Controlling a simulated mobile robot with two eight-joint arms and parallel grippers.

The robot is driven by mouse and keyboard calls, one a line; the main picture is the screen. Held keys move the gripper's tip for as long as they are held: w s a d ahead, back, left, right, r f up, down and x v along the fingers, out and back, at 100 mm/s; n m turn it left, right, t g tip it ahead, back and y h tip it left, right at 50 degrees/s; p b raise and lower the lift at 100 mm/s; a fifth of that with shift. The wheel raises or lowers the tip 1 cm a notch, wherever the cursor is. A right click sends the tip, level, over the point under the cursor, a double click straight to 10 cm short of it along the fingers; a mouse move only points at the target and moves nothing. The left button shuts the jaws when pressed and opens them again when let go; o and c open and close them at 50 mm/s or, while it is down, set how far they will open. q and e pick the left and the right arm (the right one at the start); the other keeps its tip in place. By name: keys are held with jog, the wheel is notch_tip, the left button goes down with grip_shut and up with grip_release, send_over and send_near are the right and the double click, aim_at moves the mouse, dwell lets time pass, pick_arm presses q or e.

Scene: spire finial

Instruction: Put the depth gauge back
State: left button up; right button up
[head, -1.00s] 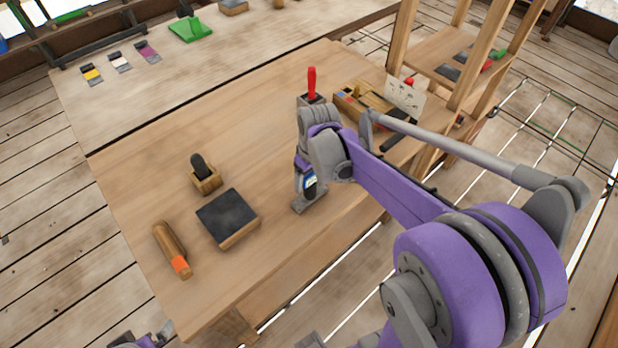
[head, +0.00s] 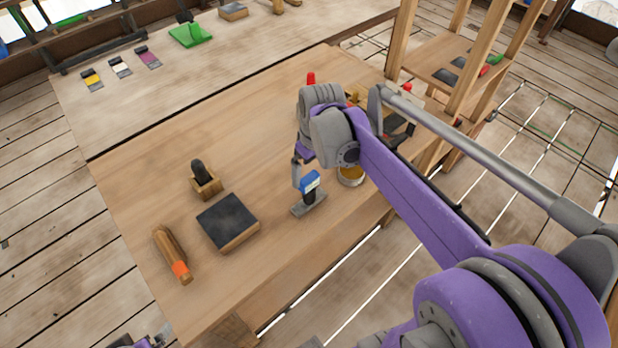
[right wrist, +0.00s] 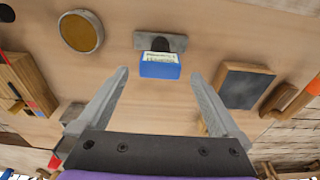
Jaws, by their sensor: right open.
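The depth gauge (head: 310,186), with a blue display body and a flat grey base, stands upright on the wooden bench (head: 240,125). It also shows in the right wrist view (right wrist: 160,65). My right gripper (right wrist: 158,74) is open and empty. Its fingers lie either side of the gauge in the wrist picture, but the gripper is above and back from it, apart. In the head view the right gripper (head: 297,165) is partly hidden by its own wrist. Only a small part of my left arm shows at the bottom left edge; its jaws are unclear.
A dark-topped block (head: 228,222), a wooden holder with a black knob (head: 204,182) and an orange-banded wooden tool (head: 173,256) lie left of the gauge. A round tin (head: 350,176) stands right of it. A wooden box (right wrist: 28,82) is beyond the tin.

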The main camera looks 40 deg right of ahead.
aim_at(311, 191)
jog(key=r, duration=0.4)
jog(key=shift+s+r, duration=0.15)
jog(key=shift+s, duration=0.1)
jog(key=shift+r, duration=0.25)
jog(key=s+a+f+m+t, duration=0.1)
jog(key=s+a+f+t, duration=0.3)
jog(key=s+a+f, duration=0.5)
jog(key=s+a, duration=0.1)
jog(key=a, duration=0.2)
jog(key=shift+s+a, duration=0.15)
jog(key=shift+a, duration=0.2)
jog(key=shift+f, duration=0.1)
